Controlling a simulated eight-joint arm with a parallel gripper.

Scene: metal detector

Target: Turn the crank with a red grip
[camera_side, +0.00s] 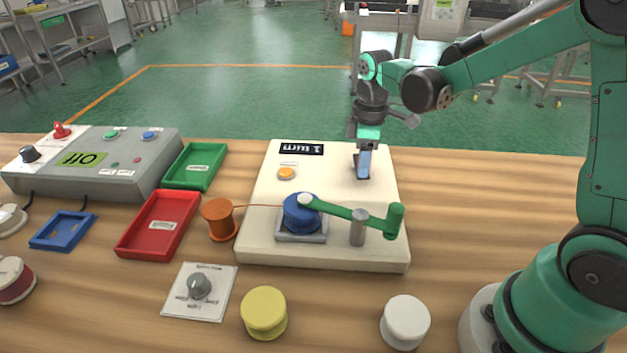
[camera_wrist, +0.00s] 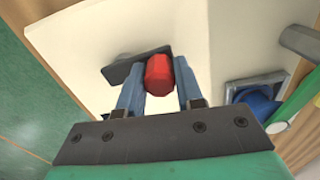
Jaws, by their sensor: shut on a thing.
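In the wrist view the red grip (camera_wrist: 158,76) stands between my two grey-blue fingertips (camera_wrist: 160,64). My gripper is shut on it. A dark crank arm (camera_wrist: 124,66) shows beside the grip, over the cream surface. In the side view my gripper (camera_side: 362,165) is at the back right of the cream machine box (camera_side: 330,255), pointing down. The red grip and crank arm are hidden there by my fingers. A black display (camera_side: 302,149) on the box reads "1 turn". A blue spool (camera_side: 298,215) sits in a grey holder, with an orange wire leading to it from a copper-coloured spool (camera_side: 219,222).
A green lever (camera_side: 350,212) pivots on a grey post at the box front. An orange button (camera_side: 286,173) lies left of my gripper. Yellow (camera_side: 264,310) and white (camera_side: 405,320) spools stand in front. Trays and a grey control box (camera_side: 130,165) are left.

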